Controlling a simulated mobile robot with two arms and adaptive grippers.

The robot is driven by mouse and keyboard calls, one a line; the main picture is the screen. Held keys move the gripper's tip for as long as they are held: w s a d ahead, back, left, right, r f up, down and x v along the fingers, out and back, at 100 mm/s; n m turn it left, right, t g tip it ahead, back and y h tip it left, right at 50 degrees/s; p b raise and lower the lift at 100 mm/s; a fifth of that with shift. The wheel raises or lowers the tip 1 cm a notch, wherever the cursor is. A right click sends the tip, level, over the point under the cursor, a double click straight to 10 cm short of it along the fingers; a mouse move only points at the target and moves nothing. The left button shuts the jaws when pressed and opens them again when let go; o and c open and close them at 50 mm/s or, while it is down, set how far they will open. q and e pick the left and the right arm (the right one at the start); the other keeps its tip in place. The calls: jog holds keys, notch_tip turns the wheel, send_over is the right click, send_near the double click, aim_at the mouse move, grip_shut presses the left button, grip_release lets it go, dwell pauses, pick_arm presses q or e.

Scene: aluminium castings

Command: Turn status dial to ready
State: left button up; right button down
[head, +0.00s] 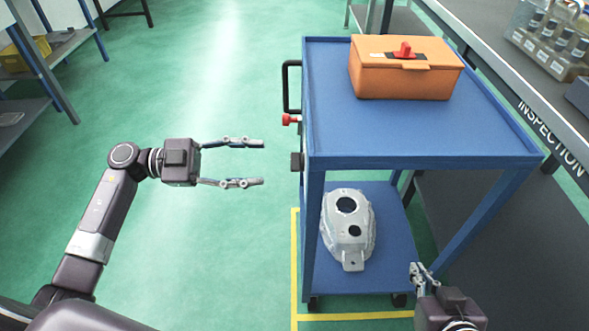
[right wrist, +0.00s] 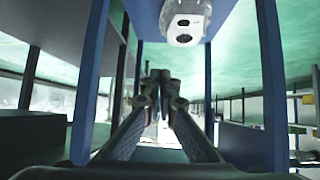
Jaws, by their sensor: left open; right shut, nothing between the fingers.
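A red knob (head: 405,49) sits on a black plate with a small white label, on top of an orange box (head: 400,82). A second red knob (head: 291,119) sticks out from the left side of the blue cart (head: 420,145). I cannot tell which is the status dial, and no "ready" mark is legible. My left gripper (head: 262,163) is open and empty, left of the cart and apart from it. My right gripper (head: 416,267) is shut and empty, low beside the cart's front right; its closed fingers also show in the right wrist view (right wrist: 162,80).
A grey casting (head: 335,235) lies on the cart's lower shelf; it also shows in the right wrist view (right wrist: 185,22). A black handle (head: 286,85) juts from the cart's left side. The inspection bench (head: 500,85) stands along the right. Green floor (head: 215,250) is clear at left.

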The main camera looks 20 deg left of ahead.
aim_at(298, 162)
pick_arm(q)
jog(key=x, duration=0.7)
jog(key=shift+d+b, duration=0.25)
jog(key=shift+b, duration=0.2)
pick_arm(e)
jog(key=w+a+r+t, duration=0.1)
jog(key=w+r+t, duration=0.1)
jog(key=w+r, duration=0.1)
jog(key=shift+w+a+r+t+y, duration=0.15)
jog(key=shift+a+r+t+y, duration=0.2)
jog(key=shift+r, duration=0.55)
pick_arm(q)
jog(key=shift+w, duration=0.1)
jog(key=c, duration=1.1)
jog(key=shift+c, duration=0.2)
